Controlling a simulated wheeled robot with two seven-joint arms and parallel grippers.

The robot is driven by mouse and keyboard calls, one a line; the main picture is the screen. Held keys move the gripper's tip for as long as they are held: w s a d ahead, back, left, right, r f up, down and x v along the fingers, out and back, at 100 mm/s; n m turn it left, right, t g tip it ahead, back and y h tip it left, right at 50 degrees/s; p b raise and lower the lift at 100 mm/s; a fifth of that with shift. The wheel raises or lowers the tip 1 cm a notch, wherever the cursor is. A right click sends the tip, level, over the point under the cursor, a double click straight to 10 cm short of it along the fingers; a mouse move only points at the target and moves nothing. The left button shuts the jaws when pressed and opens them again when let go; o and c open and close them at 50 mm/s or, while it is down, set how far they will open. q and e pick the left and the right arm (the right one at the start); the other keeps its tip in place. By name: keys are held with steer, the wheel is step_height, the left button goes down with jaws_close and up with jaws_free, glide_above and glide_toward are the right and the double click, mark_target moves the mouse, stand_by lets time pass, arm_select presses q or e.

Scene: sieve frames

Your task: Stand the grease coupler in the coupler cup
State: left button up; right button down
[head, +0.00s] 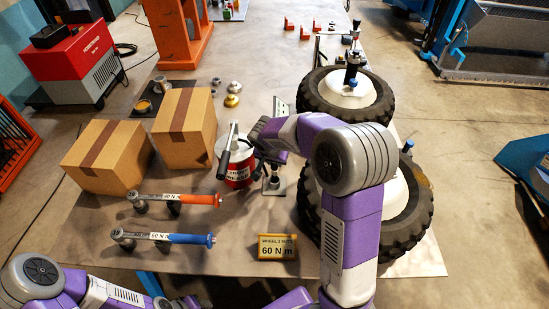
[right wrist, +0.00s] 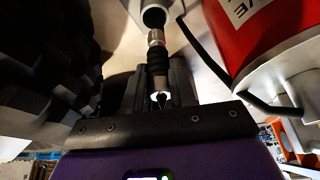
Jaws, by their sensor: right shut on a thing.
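The grease coupler (right wrist: 157,60) has a dark ribbed body and a bright metal end. My right gripper (right wrist: 161,88) is shut on it in the right wrist view. The silver cup (right wrist: 143,7) with a dark round opening is at the top of that view. The coupler's metal end lies close to the cup's rim; I cannot tell whether they touch. In the head view my right gripper (head: 262,150) is beside the red and white grease bucket (head: 238,172), above a small metal stand (head: 273,187). The coupler is hidden there.
A black hose (right wrist: 230,80) curves beside the bucket, close to the coupler. Two cardboard boxes (head: 107,155) and two torque wrenches (head: 175,199) are on the left. A yellow sign (head: 277,247) stands at the front.

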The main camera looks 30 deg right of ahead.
mark_target(273, 170)
steer(key=shift+f+b, duration=0.9)
steer(key=shift+f, duration=0.65)
steer(key=shift+f+b, duration=1.7)
steer(key=shift+b, duration=0.2)
steer(key=c, duration=0.8)
jaws_free()
steer(key=shift+c, duration=0.2)
steer(key=p+v, duration=0.2)
steer(key=v, duration=0.5)
steer(key=shift+a+r, duration=0.1)
steer(key=shift+r, duration=0.2)
